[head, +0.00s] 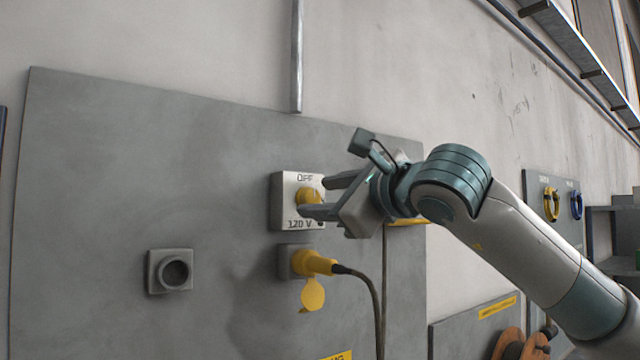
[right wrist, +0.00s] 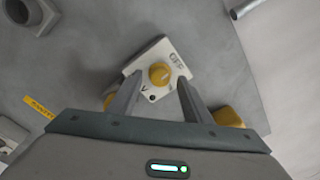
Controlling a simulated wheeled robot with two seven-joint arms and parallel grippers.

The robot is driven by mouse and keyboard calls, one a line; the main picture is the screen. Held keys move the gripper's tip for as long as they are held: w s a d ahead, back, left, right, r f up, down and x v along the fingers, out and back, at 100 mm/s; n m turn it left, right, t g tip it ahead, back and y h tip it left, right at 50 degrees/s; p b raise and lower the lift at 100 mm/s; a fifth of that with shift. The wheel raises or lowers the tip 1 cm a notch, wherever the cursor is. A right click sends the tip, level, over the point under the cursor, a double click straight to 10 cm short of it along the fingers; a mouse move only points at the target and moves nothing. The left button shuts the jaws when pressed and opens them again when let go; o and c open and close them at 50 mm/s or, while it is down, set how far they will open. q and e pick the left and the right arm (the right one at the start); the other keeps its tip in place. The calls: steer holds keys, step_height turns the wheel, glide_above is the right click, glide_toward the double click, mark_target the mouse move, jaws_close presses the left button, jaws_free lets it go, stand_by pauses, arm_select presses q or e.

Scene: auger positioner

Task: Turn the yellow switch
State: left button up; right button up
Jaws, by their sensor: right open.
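The yellow switch (head: 308,196) is a round knob on a white box (head: 284,215) marked "OFF" and "120 V", fixed to a grey wall panel. In the right wrist view the knob (right wrist: 160,74) shows between and just beyond the fingertips. My right gripper (head: 318,198) is open, with its fingers pointing at the switch box and partly covering the knob in the head view. The right wrist view shows the two fingers (right wrist: 158,92) apart with nothing between them. I cannot tell whether a finger touches the knob. My left gripper is not in view.
Below the switch, a yellow plug (head: 318,263) with a hanging yellow cap (head: 313,294) sits in a socket, and its dark cable (head: 377,300) runs down close under my gripper. A grey socket (head: 170,271) is at lower left. The panel (head: 110,190) left of the switch is bare.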

steer(key=shift+w+a, duration=0.3)
steer(key=shift+w, duration=0.2)
steer(key=c, duration=1.1)
